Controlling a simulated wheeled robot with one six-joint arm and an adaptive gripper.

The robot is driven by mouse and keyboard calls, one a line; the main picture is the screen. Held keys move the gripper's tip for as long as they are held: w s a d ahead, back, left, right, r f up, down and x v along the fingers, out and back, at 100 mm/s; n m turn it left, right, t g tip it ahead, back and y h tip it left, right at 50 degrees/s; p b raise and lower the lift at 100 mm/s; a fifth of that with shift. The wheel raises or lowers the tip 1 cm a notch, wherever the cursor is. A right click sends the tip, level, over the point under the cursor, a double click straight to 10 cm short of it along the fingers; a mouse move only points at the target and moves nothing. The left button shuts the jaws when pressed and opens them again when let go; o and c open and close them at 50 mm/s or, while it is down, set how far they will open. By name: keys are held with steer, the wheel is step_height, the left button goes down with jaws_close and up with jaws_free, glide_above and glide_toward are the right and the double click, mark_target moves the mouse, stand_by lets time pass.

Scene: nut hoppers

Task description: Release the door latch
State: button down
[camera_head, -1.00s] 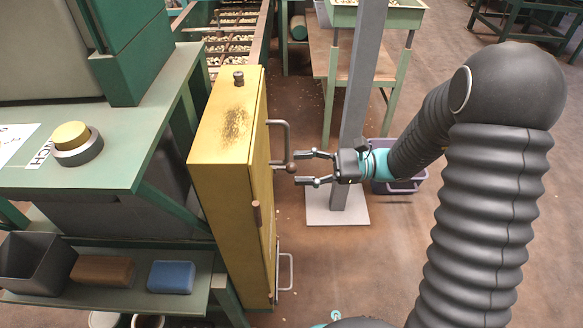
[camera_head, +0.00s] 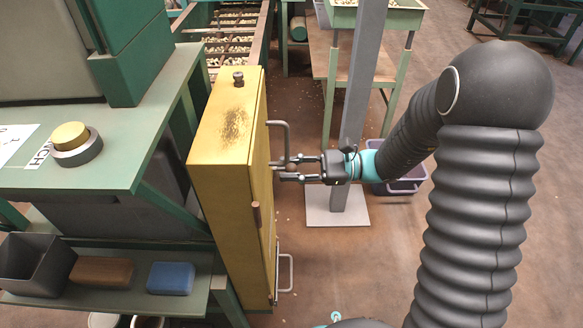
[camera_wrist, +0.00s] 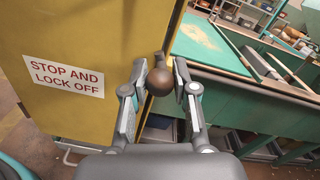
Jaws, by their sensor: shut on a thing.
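A tall yellow cabinet (camera_head: 222,150) has its door (camera_head: 262,190) on the side facing my arm. The door latch has a round brown knob (camera_wrist: 159,82) at its end, standing out from the door. My gripper (camera_head: 283,168) is at the latch, its two fingers on either side of the knob and closed onto it. In the wrist view my gripper (camera_wrist: 160,88) has its fingertips around the knob, with the yellow door behind. In the head view the fingers partly hide the knob. The latch's pivot is not clear.
Grey U-shaped handles stand out above (camera_head: 286,138) and below (camera_head: 287,273) the latch. A grey post (camera_head: 358,90) on a floor plate (camera_head: 325,214) and a purple bin (camera_head: 405,186) stand close to my wrist. A green workbench (camera_head: 125,165) is left of the cabinet.

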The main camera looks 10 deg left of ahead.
steer(key=shift+r+p, duration=0.15)
steer(key=shift+p, duration=0.3)
steer(key=shift+w+r+m+p, duration=0.1)
steer(key=shift+m+p, duration=0.35)
steer(key=shift+m, duration=0.05)
steer(key=m+p, duration=0.1)
steer(key=p, duration=0.2)
steer(key=shift+w+a+r+m, duration=0.1)
steer(key=shift+w+r+m, duration=0.1)
steer(key=shift+m, duration=0.2)
steer(key=m+p, duration=0.1)
steer(key=p, duration=0.1)
steer(key=m+p, duration=0.2)
steer(key=shift+w+f, duration=0.2)
steer(key=shift+w, duration=0.2)
steer(key=shift+a, duration=0.1)
steer(key=c, duration=0.9)
jaws_free()
steer(key=shift+f, duration=0.1)
